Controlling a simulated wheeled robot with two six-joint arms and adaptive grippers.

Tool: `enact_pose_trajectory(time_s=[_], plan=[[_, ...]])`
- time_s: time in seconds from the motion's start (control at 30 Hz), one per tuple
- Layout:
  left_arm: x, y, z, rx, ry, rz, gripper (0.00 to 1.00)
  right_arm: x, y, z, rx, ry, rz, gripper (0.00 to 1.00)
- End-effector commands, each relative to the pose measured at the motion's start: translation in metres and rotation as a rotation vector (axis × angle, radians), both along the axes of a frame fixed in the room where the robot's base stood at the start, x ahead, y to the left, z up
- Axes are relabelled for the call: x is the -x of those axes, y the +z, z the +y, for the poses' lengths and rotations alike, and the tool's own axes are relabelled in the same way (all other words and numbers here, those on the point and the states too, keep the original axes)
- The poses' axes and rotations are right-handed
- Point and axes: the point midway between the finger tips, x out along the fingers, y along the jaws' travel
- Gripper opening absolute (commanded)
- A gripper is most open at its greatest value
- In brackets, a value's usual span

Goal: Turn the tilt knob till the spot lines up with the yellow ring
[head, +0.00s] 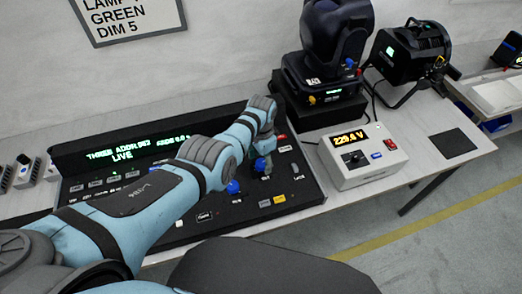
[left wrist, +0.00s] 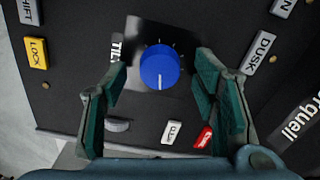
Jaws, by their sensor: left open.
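The tilt knob is a round blue knob with a white pointer line, in the middle of the left wrist view (left wrist: 160,67). Its label, partly hidden by a finger, reads "TIL". My left gripper (left wrist: 162,84) is open, one finger on each side of the knob, with gaps visible; I cannot tell its height above the panel. In the head view my left arm reaches over the black console (head: 205,215), the gripper (head: 264,150) low above its right part, by a blue knob (head: 261,164). The light spot and the yellow ring are not in view. My right gripper is not in view.
Another blue knob (head: 233,187) sits nearby on the console. A yellow LOCK key (left wrist: 38,53) and a red key (left wrist: 203,137) flank the tilt knob. A white meter box (head: 365,158), a moving-head lamp (head: 335,45) and a black par can (head: 412,52) stand to the right.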

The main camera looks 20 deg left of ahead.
Motion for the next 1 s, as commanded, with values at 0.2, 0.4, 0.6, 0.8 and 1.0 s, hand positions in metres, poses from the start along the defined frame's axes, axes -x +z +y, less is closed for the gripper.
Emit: enact_pose_trajectory(time_s=[0.2, 0.4, 0.6, 0.8, 1.0], plan=[[-0.001, 0.039, -0.001, 0.003, 0.000, -0.007, 0.54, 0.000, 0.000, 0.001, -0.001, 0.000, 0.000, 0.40], [0.000, 0.094, 0.000, 0.001, 0.000, -0.004, 0.54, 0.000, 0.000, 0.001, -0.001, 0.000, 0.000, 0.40], [0.001, 0.114, -0.001, 0.000, -0.001, 0.001, 0.54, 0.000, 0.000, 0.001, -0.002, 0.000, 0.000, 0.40], [0.001, 0.114, -0.001, 0.001, -0.001, 0.001, 0.54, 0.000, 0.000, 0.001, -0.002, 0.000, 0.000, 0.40], [0.001, 0.114, -0.001, 0.000, -0.001, 0.000, 0.54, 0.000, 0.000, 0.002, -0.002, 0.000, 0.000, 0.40]])
